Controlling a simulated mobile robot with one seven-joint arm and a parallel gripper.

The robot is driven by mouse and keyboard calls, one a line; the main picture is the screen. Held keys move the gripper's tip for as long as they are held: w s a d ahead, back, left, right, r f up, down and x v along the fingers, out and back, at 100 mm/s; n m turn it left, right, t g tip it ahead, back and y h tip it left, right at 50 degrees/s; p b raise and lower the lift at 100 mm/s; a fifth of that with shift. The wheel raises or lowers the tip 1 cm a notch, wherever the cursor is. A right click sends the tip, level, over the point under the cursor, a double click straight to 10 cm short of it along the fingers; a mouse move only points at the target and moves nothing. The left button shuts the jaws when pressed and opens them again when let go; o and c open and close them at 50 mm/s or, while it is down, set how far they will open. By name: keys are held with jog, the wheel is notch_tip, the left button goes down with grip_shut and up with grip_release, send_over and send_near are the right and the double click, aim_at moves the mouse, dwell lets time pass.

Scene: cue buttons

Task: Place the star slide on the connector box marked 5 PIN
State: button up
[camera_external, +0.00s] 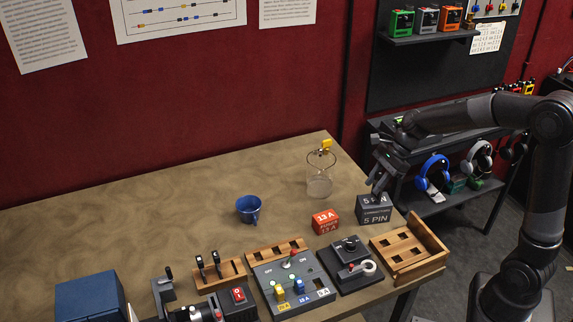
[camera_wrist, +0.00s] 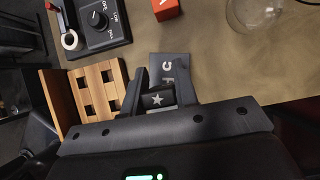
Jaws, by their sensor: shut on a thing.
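The star slide (camera_wrist: 158,99) is a dark block with a white star, held between the two fingers of my gripper (camera_wrist: 160,88) in the wrist view. In the external view my gripper (camera_external: 379,188) points down at the top of the grey connector box marked 5 PIN (camera_external: 374,215), at the table's right side. The box also shows beyond the slide in the wrist view (camera_wrist: 166,62), partly hidden by the fingers. I cannot make out the slide in the external view, nor tell whether it touches the box.
A red fuse box (camera_external: 326,222) stands just left of the grey box. A glass jar (camera_external: 319,183) stands behind them, and a slotted wooden rack (camera_external: 408,254) in front. A switch panel (camera_external: 290,280) and a blue mug (camera_external: 248,208) are further left.

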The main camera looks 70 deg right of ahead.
jog(key=shift+f, duration=0.2)
jog(key=o, duration=1)
